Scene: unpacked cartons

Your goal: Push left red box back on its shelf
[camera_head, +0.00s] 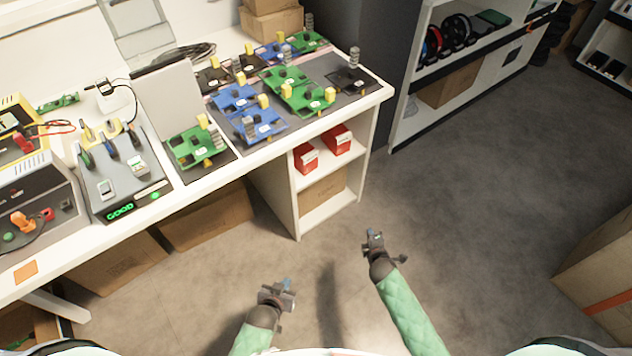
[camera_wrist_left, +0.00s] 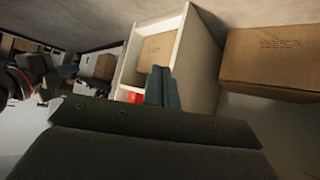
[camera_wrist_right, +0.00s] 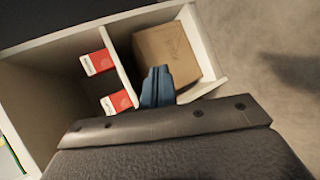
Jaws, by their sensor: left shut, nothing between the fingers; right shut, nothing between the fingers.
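The left red box (camera_head: 305,157) stands on the upper shelf of the white shelf unit (camera_head: 297,203), near its front edge. A second red box (camera_head: 338,140) stands to its right, with a gap between them. In the right wrist view the left red box (camera_wrist_right: 115,102) is the lower one. My left gripper (camera_head: 285,287) is shut and empty, low in front of the unit and apart from it. My right gripper (camera_head: 374,238) is shut and empty, right of and below the boxes, touching nothing. In the left wrist view a partly hidden red patch (camera_wrist_left: 135,97) shows.
A cardboard box (camera_head: 323,193) fills the shelf below. The workbench (camera_head: 372,98) above carries several circuit boards. Cardboard cartons (camera_head: 207,216) stand under the bench to the left. A large carton (camera_head: 602,262) stands at the far right. The grey floor (camera_head: 470,200) between is clear.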

